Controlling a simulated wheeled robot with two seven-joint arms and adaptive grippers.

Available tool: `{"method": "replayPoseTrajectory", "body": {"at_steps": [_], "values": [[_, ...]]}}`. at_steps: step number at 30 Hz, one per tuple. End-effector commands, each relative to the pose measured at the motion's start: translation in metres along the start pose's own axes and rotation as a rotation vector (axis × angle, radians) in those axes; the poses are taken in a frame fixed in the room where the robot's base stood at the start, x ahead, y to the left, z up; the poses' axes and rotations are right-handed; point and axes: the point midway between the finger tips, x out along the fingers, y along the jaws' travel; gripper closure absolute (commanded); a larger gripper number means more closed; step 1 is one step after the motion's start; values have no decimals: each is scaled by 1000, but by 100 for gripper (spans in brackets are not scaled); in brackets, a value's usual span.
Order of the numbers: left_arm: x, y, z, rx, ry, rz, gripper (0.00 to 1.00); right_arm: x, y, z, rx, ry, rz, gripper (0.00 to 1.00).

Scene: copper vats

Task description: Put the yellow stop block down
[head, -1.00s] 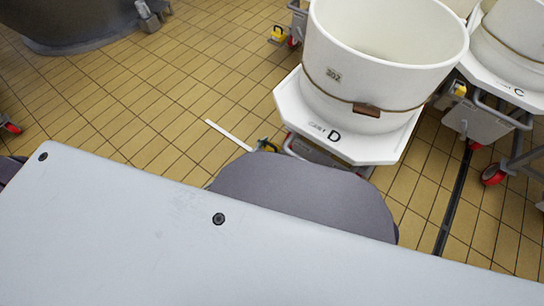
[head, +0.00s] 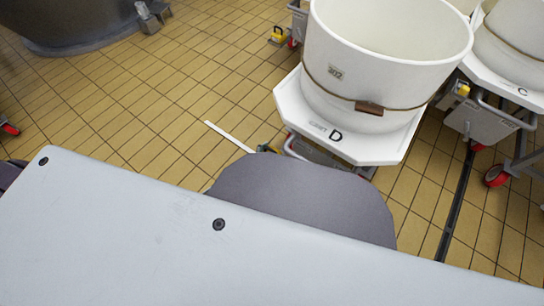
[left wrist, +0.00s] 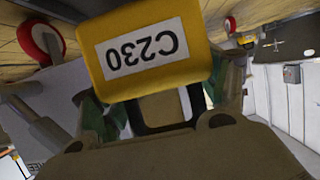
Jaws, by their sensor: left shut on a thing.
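The yellow stop block (left wrist: 155,55) fills the upper middle of the left wrist view, with a white label reading C230 upside down. My left gripper (left wrist: 160,88) is shut on it, with green-padded fingers on both sides. In the head view only a small dark green part of my left gripper (head: 266,148) shows, beside the front left of cart D. My own grey body hides the rest, and I cannot make out the held block there. Whether the block touches the floor cannot be told. My right gripper is not in view.
Cart D (head: 340,148) carries a large white tub (head: 380,75). Cart C (head: 512,90) stands at the right with red casters. Another yellow block (head: 279,35) is on the floor behind. A white strip (head: 229,136) lies on the tiles. The tiled floor (head: 150,100) at left is mostly clear.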

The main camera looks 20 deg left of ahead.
Motion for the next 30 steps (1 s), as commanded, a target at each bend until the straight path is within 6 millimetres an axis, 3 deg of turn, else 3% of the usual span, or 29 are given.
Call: {"method": "replayPoseTrajectory", "body": {"at_steps": [9, 24, 25, 30], "values": [[9, 0, 19, 0, 3, 0, 66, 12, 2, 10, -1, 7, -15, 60], [10, 0, 22, 0, 3, 0, 66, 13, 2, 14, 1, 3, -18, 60], [10, 0, 24, 0, -1, 0, 21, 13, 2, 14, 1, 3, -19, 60], [9, 0, 23, 0, -1, 0, 4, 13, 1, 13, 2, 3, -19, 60]]}}
